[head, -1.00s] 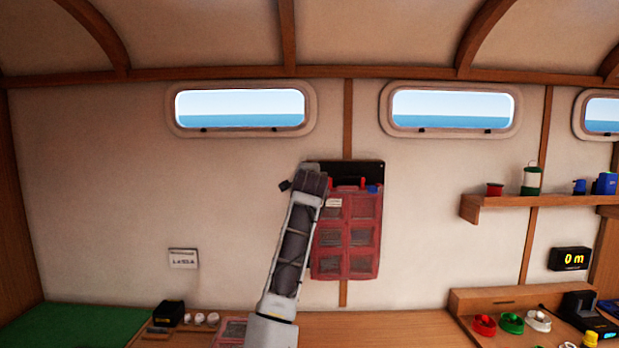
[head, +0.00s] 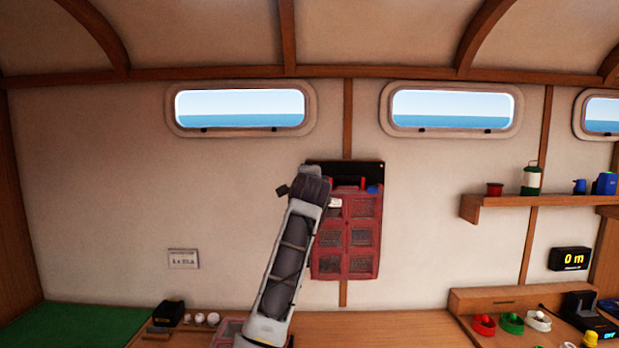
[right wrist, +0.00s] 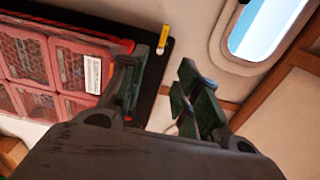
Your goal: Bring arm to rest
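One arm rises from the bottom of the head view, and its dark wrist (head: 312,187) overlaps the upper left of a red compartment case on the wall. By the right wrist view, I take it as my right arm. My right gripper (right wrist: 157,95) has its two fingers apart with nothing visibly held between them. The red case (head: 362,237) hangs upright on a dark wall plate (head: 345,168); it also shows at the left of the right wrist view (right wrist: 75,65). The fingertips are hidden in the head view. My left gripper is in neither current view.
A wooden bench (head: 395,327) runs below, with red (head: 483,325), green (head: 511,322) and white (head: 538,320) coils at the right. A shelf (head: 540,202) holds a lantern (head: 531,178) and small items. The wall left of the arm is mostly bare.

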